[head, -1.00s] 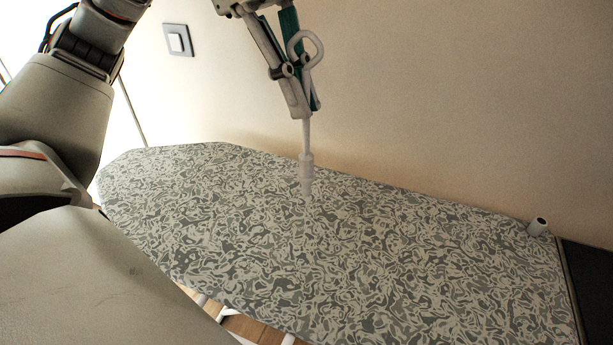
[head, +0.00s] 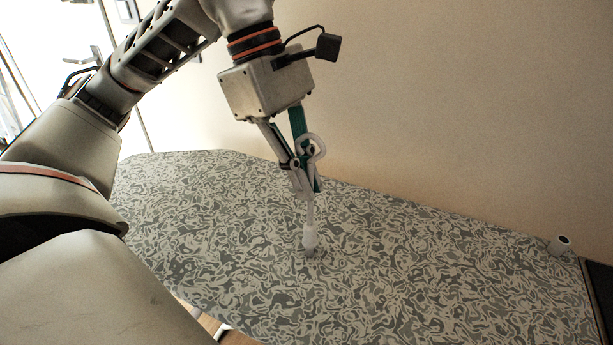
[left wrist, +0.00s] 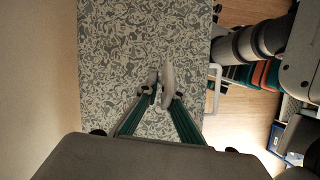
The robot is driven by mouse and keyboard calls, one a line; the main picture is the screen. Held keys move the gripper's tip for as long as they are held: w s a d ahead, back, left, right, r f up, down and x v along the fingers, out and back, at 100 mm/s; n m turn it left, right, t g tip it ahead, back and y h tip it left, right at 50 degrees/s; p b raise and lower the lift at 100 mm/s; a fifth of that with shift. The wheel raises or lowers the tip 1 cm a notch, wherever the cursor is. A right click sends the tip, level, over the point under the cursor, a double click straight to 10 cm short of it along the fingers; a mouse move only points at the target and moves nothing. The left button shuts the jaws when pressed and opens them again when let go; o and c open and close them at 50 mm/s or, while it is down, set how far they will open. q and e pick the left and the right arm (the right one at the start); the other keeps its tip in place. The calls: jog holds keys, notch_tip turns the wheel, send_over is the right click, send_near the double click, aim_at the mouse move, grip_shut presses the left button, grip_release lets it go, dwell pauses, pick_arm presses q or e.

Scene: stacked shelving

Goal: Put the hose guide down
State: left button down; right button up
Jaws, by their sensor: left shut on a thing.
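The hose guide (head: 310,238) is a thin pale rod with a loop at its top and a thicker lower end. My left gripper (head: 306,190) is shut on its upper part, just under the loop. The guide hangs almost upright over the patterned ironing board (head: 420,260). Its lower end is at or just above the board cover; I cannot tell if it touches. In the left wrist view, the guide (left wrist: 168,80) shows as a pale shape between the fingertips, above the board (left wrist: 120,50). My right gripper is not in view.
A plain wall (head: 460,110) runs along the board's back. The board cover is otherwise clear around the guide.

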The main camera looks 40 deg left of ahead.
pick_arm(q)
jog(key=shift+f, duration=0.15)
jog(key=c, duration=2.2)
grip_release()
jog(key=shift+r, duration=0.35)
jog(key=shift+p+v, duration=1.45)
jog(key=shift+v, duration=4.45)
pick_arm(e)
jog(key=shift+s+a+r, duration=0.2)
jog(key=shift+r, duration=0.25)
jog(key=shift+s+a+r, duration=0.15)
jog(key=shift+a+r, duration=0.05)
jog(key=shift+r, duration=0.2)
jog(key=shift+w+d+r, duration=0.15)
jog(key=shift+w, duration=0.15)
